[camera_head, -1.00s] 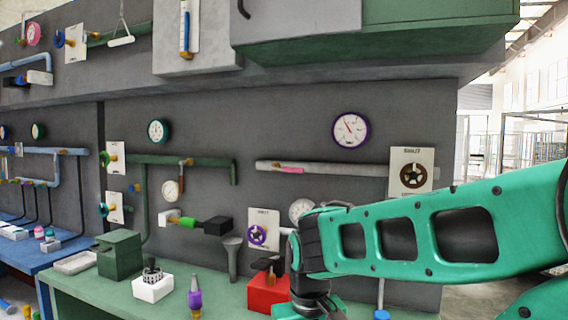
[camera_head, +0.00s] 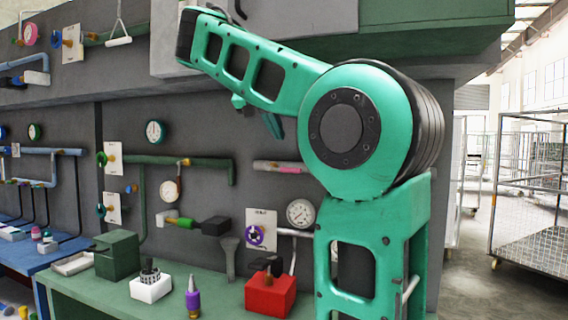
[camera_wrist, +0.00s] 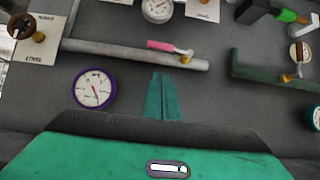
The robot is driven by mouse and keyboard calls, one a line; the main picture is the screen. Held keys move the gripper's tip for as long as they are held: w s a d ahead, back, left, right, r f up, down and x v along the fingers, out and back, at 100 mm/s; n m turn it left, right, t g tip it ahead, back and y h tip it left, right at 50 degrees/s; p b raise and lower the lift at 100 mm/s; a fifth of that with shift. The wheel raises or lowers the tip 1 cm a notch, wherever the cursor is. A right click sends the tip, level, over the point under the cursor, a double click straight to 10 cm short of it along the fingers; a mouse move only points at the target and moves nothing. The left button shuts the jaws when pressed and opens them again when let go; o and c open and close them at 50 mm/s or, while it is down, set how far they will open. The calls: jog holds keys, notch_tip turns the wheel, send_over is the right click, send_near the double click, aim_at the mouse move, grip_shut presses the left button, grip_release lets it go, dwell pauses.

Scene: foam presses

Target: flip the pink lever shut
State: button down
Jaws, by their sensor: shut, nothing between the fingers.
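The pink lever (camera_head: 290,169) is on the light grey wall pipe (camera_head: 262,165), partly hidden by my arm in the head view. In the wrist view the pink lever (camera_wrist: 160,45) lies nearly along the pipe (camera_wrist: 110,49), with its metal end at a small brass valve fitting (camera_wrist: 185,58). My gripper (camera_wrist: 160,76) is shut and empty, its teal fingers pointing toward the pipe, apart from the lever in the picture. In the head view the fingers (camera_head: 273,124) show below my raised forearm, above the pipe.
A purple-rimmed gauge (camera_wrist: 95,89) is beside my fingers in the wrist view. A dark green pipe (camera_wrist: 270,74) runs on the other side. Below the lever in the head view are a white gauge (camera_head: 300,213) and a red box (camera_head: 270,294) on the green bench.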

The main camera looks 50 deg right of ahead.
jog(key=shift+s+a+r, duration=0.1)
jog(key=shift+r, duration=0.5)
send_over(285, 169)
jog(key=s+a, duration=0.2)
notch_tip(285, 169, down, 6)
jog(key=f, duration=0.3)
jog(key=shift+d+f, duration=0.25)
jog(key=shift+d, duration=0.15)
